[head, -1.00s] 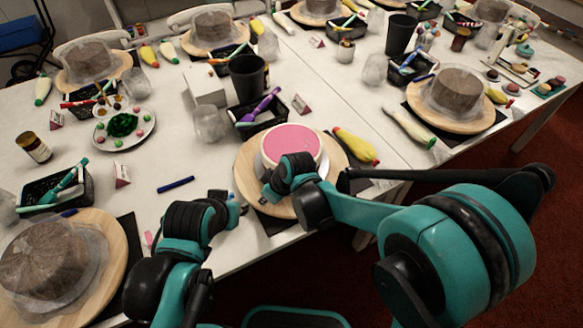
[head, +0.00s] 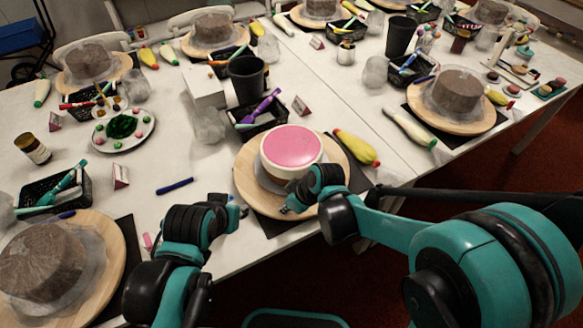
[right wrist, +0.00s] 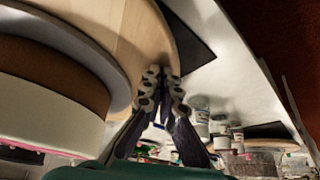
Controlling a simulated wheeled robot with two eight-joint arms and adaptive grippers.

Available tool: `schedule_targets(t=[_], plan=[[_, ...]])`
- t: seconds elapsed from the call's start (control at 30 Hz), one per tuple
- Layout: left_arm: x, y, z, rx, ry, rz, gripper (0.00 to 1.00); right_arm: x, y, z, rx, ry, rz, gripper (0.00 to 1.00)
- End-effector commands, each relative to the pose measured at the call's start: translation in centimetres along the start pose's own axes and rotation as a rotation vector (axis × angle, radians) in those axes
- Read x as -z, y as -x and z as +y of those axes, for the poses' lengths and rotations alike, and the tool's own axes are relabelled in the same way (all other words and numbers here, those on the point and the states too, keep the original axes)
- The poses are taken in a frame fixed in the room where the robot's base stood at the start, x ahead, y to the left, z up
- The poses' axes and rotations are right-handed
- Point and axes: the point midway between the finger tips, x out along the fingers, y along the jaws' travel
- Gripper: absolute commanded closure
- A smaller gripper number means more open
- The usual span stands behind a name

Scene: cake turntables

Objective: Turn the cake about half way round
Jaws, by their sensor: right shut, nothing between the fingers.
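The round cake (head: 291,145) has a pink top and pale sides with a brown band low down. It sits on a round wooden turntable (head: 249,180) at the table's front edge. The cake's side (right wrist: 45,105) and the turntable's wood (right wrist: 115,30) fill the left of the right wrist view. My right gripper (head: 287,209) is shut and empty at the turntable's near rim, apart from the cake. Its fingertips (right wrist: 160,78) overlap the rim in the right wrist view; I cannot tell whether they touch. My left gripper (head: 239,208) is left of the turntable, its fingers too small to read.
A yellow piping bag (head: 357,148) lies right of the turntable. A black tool basket (head: 262,117) and a clear cup (head: 208,126) stand behind it. A blue pen (head: 175,186) lies left. A wrapped brown cake (head: 42,262) stands at front left.

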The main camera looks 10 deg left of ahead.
Motion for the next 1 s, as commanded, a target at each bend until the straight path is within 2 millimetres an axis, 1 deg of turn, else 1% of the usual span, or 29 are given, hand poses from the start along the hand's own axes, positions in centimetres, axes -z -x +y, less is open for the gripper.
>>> schedule_targets(t=[0.17,0.27,0.53,0.7,1.0], plan=[[0.0,0.0,0.0,0.0,0.0,0.0,0.7,0.0,0.0,0.0,0.001,0.0,0.0,1.0],[0.0,0.0,0.0,0.0,0.0,0.0,0.7,-0.3,0.1,0.3,0.0,-0.001,0.0,1.0],[-0.1,-0.1,0.0,0.0,0.0,0.0,0.7,-3.2,1.5,2.6,-0.002,-0.004,0.0,1.0],[-0.1,-0.1,0.0,0.0,0.0,0.0,0.7,-4.4,2.1,3.6,0.0,-0.002,0.0,1.0],[-0.1,-0.1,0.0,0.0,0.0,0.0,0.7,-4.6,2.2,3.7,0.001,0.0,0.0,1.0]])
